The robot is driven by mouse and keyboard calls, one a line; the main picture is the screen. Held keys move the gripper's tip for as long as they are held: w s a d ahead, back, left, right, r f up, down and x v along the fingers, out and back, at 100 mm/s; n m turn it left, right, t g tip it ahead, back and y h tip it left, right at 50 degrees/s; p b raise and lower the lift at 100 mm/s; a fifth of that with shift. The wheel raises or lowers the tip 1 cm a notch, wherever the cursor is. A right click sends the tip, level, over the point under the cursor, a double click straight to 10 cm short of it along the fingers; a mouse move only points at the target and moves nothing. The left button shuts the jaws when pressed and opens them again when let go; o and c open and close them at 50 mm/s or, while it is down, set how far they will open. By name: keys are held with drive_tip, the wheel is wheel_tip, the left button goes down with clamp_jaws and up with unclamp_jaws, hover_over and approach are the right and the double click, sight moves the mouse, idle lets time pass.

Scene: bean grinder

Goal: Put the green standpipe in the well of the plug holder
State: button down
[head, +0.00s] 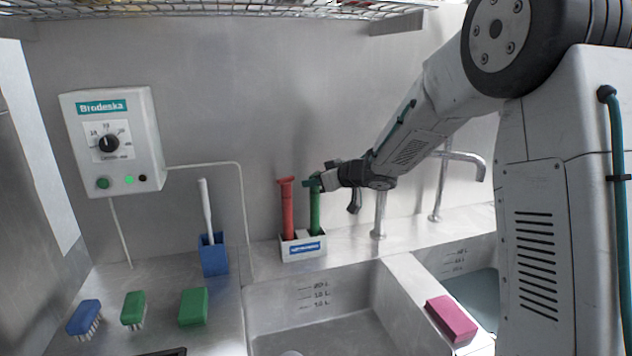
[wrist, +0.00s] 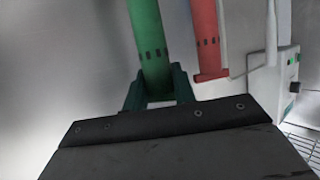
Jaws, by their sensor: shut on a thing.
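The green standpipe (head: 315,213) stands upright at the right side of the white plug holder (head: 289,252). Its lower end drops behind the holder's front rim and appears to be inside the right well; the bottom itself is hidden. My gripper (head: 316,182) is shut on the green standpipe near its top, reaching in from the right. In the wrist view, the fingers (wrist: 158,92) close around the green standpipe (wrist: 147,30). A red standpipe (head: 288,210) stands in the left part of the holder; it also shows in the wrist view (wrist: 206,38).
The holder stands on the ledge behind the sink (head: 312,300). A blue brush holder (head: 214,258) is to its left and taps (head: 380,215) to its right. Brushes, a green block (head: 193,306) and a pink block (head: 451,319) lie nearer. A wire rack (head: 220,10) hangs above.

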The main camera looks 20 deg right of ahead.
drive_tip(key=shift+f, duration=0.15)
drive_tip(key=c, duration=1.1)
unclamp_jaws()
drive_tip(key=shift+c, duration=0.2)
